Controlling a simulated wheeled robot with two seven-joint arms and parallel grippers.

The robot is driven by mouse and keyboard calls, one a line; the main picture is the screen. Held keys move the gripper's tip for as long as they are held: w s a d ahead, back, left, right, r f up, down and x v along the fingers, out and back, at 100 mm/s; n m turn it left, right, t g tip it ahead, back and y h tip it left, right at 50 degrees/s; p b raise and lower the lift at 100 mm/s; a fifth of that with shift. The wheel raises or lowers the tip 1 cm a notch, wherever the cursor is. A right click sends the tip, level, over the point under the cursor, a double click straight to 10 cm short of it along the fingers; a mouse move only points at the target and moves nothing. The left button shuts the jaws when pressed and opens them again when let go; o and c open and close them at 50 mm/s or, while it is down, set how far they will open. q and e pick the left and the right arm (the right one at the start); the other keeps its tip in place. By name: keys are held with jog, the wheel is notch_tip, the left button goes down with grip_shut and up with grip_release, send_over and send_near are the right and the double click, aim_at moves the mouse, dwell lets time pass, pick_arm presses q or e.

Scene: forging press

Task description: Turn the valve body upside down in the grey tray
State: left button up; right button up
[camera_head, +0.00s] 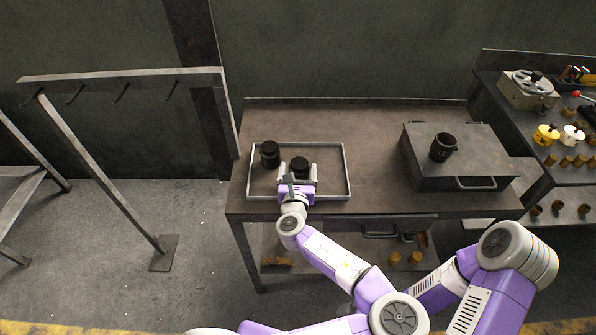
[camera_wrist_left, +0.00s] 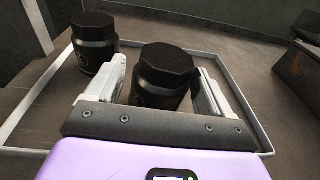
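Two dark, near-black bodies with flat faceted tops stand in the grey tray (camera_head: 347,172). One dark body (camera_head: 299,168) is between the fingers of my left gripper (camera_head: 298,172); the other dark body (camera_head: 270,153) stands to its left. I cannot tell which is the valve body. In the left wrist view, the nearer body (camera_wrist_left: 165,75) shows between the two pale fingers, with a gap at the left finger; the left gripper is open around it. The other body (camera_wrist_left: 95,42) is outside the left finger. My right gripper is not in view.
The tray lies on a brown workbench (camera_head: 340,125). A dark box (camera_head: 425,170) with an open-topped dark cup (camera_head: 443,147) on it stands to the right. A shelf (camera_head: 575,185) with yellow and white parts is at far right. Bench between tray and box is clear.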

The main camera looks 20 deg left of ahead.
pick_arm(q)
jog(key=shift+o, duration=0.9)
jog(key=shift+f, duration=0.1)
